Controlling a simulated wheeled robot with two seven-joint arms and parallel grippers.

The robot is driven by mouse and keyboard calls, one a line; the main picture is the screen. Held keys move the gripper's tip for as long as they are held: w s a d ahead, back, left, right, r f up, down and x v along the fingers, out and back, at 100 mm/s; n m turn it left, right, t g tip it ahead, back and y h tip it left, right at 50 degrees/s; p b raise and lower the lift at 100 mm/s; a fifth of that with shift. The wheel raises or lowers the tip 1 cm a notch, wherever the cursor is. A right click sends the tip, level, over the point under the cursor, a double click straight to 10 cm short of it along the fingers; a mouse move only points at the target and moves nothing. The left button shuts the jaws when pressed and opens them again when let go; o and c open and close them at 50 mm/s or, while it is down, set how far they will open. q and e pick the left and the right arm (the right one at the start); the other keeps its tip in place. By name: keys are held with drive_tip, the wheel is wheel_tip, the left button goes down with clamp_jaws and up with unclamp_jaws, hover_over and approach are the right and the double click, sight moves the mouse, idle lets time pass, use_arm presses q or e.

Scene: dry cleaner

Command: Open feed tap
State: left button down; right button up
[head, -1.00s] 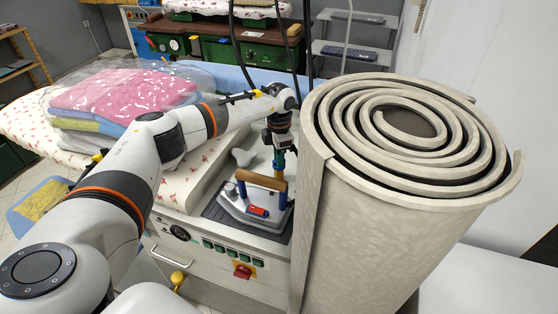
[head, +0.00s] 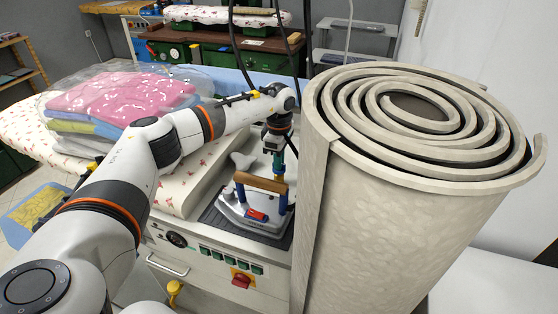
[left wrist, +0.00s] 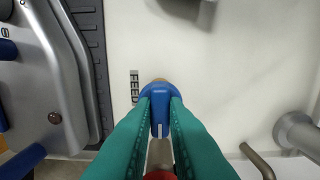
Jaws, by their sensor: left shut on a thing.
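The feed tap (left wrist: 159,92) shows in the left wrist view as a blue handle on a pale surface, beside a dark label reading "FEED". My left gripper (left wrist: 160,110) has its green fingers on both sides of the blue handle and is shut on it. In the head view my left gripper (head: 277,150) points down behind the iron, and the tap there is hidden or too small to make out. My right gripper is not in view.
A steam iron (head: 246,213) with a wooden handle stands on a dark mat close to my left gripper. A large rolled carpet (head: 400,210) stands just to the right. Bagged folded laundry (head: 120,95) lies on the ironing board at left. A metal pipe (left wrist: 297,132) shows in the wrist view.

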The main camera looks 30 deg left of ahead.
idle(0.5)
use_arm(q)
drive_tip(key=c, duration=1.4)
unclamp_jaws()
drive_tip(key=shift+c, duration=0.2)
wheel_tip(320, 180, up, 12)
drive_tip(key=b, duration=0.1)
drive_tip(key=shift+b, duration=0.4)
